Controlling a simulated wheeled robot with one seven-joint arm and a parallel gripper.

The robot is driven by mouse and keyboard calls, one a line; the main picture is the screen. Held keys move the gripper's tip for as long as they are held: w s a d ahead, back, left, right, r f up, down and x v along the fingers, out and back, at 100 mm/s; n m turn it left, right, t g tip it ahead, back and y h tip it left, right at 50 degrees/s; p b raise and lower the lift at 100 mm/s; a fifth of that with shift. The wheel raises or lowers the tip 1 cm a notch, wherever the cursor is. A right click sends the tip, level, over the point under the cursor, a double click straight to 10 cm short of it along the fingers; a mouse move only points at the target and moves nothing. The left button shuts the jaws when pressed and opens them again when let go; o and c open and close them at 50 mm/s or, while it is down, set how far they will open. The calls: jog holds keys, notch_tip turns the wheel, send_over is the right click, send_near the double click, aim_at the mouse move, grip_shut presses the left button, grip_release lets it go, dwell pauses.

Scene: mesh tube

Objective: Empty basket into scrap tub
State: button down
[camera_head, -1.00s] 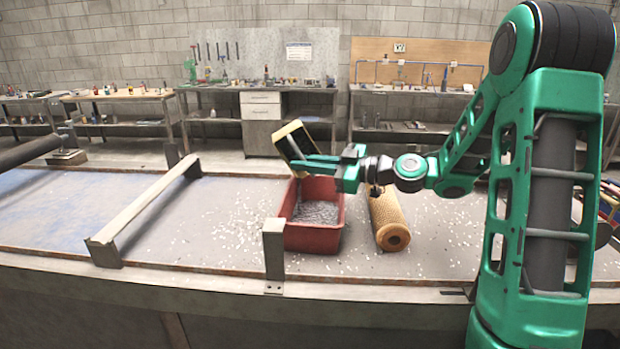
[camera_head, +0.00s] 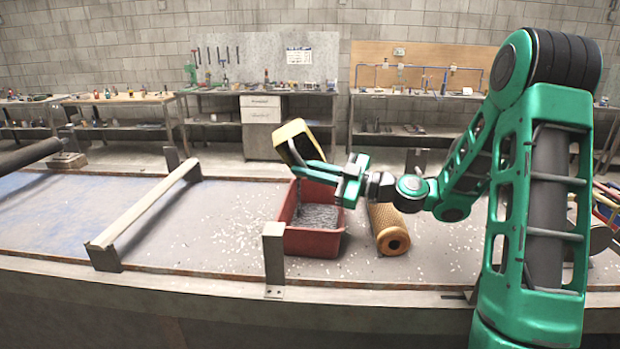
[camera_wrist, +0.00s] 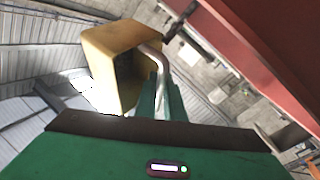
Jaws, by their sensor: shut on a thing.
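A yellow basket (camera_head: 296,141) hangs tilted on its side above the red scrap tub (camera_head: 312,243). My gripper (camera_head: 300,170) is shut on the basket's handle. In the wrist view the basket (camera_wrist: 112,50) shows its tan outside and shadowed open side, with the bent metal handle (camera_wrist: 158,62) running to my green fingers. The tub stands on the table below, with grey scrap pieces inside. The tub's red wall also crosses the upper right of the wrist view (camera_wrist: 235,50). I cannot tell whether anything is left in the basket.
A tan perforated mesh tube (camera_head: 388,230) lies just right of the tub. A grey upright bracket (camera_head: 274,255) stands at the tub's front left. A raised bar (camera_head: 145,215) crosses the table further left. Small pale bits are scattered over the tabletop.

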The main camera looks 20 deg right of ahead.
jog(key=shift+s+r+n, duration=0.1)
jog(key=shift+n, duration=0.2)
jog(key=shift+s+a+r+n+t+y, duration=0.15)
jog(key=shift+r+n+t+y, duration=0.2)
jog(key=shift+n+y, duration=0.25)
dwell(1.0)
